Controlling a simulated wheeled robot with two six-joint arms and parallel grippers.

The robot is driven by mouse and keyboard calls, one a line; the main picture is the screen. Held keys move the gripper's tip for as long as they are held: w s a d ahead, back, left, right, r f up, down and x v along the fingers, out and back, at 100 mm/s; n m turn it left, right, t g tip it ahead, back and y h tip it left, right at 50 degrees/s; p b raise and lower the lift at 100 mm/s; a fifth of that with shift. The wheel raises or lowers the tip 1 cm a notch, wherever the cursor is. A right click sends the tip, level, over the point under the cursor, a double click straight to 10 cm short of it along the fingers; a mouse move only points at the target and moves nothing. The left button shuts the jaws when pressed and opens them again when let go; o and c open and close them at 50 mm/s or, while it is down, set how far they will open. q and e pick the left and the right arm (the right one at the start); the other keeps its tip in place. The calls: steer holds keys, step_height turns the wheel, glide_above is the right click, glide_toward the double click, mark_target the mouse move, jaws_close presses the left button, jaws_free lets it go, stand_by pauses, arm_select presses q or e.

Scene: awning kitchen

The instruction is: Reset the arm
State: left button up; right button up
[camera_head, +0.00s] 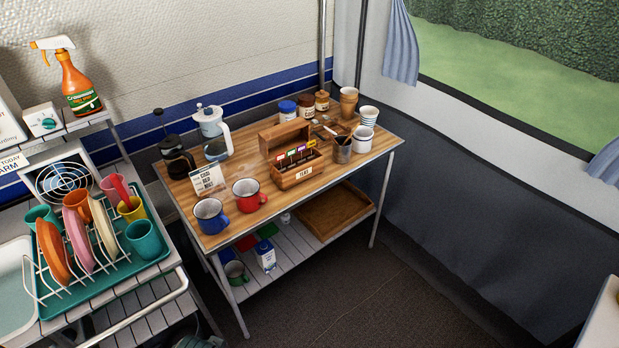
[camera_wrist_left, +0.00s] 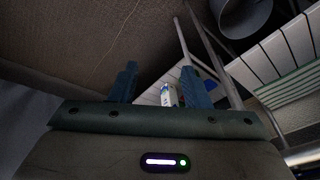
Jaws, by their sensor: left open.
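My left gripper (camera_wrist_left: 158,85) shows in the left wrist view with its two dark fingers apart and nothing held between them. Beyond the fingers, a white and blue carton (camera_wrist_left: 168,95) shows at a distance on a slatted shelf. Neither gripper can be made out clearly in the head view. My right gripper does not show in either view.
A wooden-topped table (camera_head: 230,230) holds mugs, a French press (camera_head: 177,157), jars, cups and a tea box (camera_head: 297,170). Its lower shelf bears a carton (camera_head: 265,254) and a wooden tray (camera_head: 334,210). A dish rack (camera_head: 95,240) stands left. The floor (camera_head: 360,300) is clear at right.

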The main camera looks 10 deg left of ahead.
arm_select(q)
step_height(320, 180, down, 14)
steer(key=s+a, duration=0.1)
steer(key=s, duration=0.1)
steer(key=s+a+f+g, duration=0.1)
steer(key=s+f, duration=1.8)
steer(key=f, duration=0.3)
steer(key=shift+s+a+g, duration=0.2)
steer(key=shift+a+g, duration=0.2)
steer(key=shift+n, duration=0.3)
